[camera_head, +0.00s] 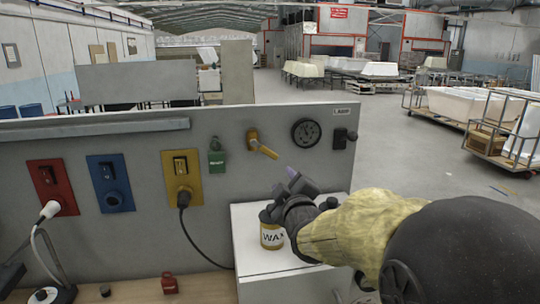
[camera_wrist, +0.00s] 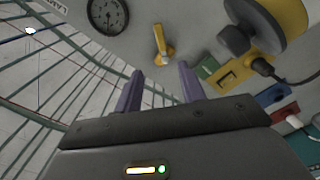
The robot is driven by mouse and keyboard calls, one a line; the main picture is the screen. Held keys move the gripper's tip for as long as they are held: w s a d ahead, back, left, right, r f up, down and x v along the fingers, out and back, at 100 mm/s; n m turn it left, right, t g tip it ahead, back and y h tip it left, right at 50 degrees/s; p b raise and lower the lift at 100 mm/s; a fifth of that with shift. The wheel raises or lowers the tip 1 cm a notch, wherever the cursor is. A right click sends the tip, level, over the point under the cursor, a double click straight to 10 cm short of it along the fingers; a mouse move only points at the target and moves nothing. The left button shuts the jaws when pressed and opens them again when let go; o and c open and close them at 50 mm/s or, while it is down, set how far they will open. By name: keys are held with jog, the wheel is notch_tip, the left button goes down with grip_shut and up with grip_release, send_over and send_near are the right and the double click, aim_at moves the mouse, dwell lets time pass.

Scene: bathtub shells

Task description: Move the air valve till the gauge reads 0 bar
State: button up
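The air valve (camera_head: 262,145) is a yellow lever on the grey panel, slanting down to the right from its mount. It also shows in the wrist view (camera_wrist: 162,46), ahead of and between my fingers. The round dark gauge (camera_head: 306,132) is just right of the valve; it also shows in the wrist view (camera_wrist: 107,14). Its reading is too small to tell. My gripper (camera_head: 286,181) is below the valve and apart from it. The wrist view shows its two purple fingers (camera_wrist: 160,86) spread, with nothing between them.
A black box (camera_head: 345,138) sits right of the gauge. A green padlock-like piece (camera_head: 216,160) and a yellow switch plate (camera_head: 182,176) are left of the valve. A WAX tin (camera_head: 271,234) stands on a white cabinet (camera_head: 262,270) beside my gripper. A black cable hangs from the yellow plate.

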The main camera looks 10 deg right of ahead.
aim_at(270, 154)
jog(key=shift+w, duration=0.1)
jog(key=w+p, duration=0.7)
jog(key=w, duration=0.9)
jog(key=shift+w, duration=0.7)
grip_shut()
